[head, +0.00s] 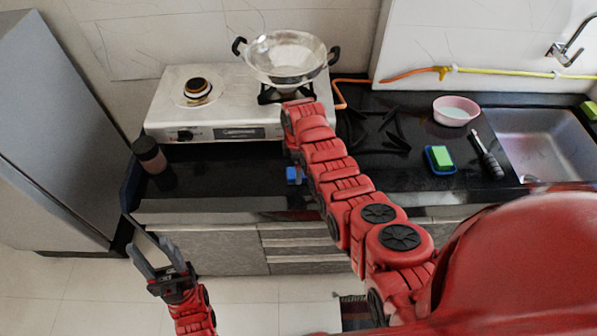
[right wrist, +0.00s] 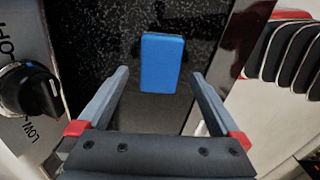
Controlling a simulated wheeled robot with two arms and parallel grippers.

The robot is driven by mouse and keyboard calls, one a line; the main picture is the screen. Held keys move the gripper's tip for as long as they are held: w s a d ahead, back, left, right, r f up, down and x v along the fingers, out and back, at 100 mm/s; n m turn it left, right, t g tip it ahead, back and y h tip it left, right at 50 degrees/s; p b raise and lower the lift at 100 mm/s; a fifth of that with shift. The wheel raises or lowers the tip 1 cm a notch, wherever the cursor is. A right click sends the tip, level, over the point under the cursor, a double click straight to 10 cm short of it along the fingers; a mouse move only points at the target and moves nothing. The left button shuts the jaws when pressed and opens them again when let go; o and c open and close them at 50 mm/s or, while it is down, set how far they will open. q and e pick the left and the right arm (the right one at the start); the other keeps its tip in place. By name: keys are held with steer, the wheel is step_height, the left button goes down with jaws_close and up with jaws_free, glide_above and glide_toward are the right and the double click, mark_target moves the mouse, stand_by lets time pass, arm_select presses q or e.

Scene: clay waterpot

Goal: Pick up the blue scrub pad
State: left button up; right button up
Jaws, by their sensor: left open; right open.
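The blue scrub pad (head: 293,175) lies on the black counter in front of the stove, partly hidden by my right arm in the head view. In the right wrist view the pad (right wrist: 162,62) is upright in the picture, ahead of and between the fingers of my right gripper (right wrist: 160,76). That gripper is open and empty; I cannot tell its exact height above the counter. In the head view my right gripper is hidden behind its arm. My left gripper (head: 147,247) is open and empty, low at the left in front of the counter.
The white stove (head: 225,105) with a metal wok (head: 287,58) stands behind the pad. A dark jar (head: 150,155) is at the left. A green sponge (head: 441,157) in a blue tray, a brush (head: 487,157), a pink bowl (head: 456,110) and the sink (head: 545,140) are at the right.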

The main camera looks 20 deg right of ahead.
steer(key=shift+f, duration=1.15)
steer(key=shift+c, duration=0.3)
steer(key=c, duration=1.3)
steer(key=shift+r, duration=0.2)
steer(key=shift+c, duration=0.2)
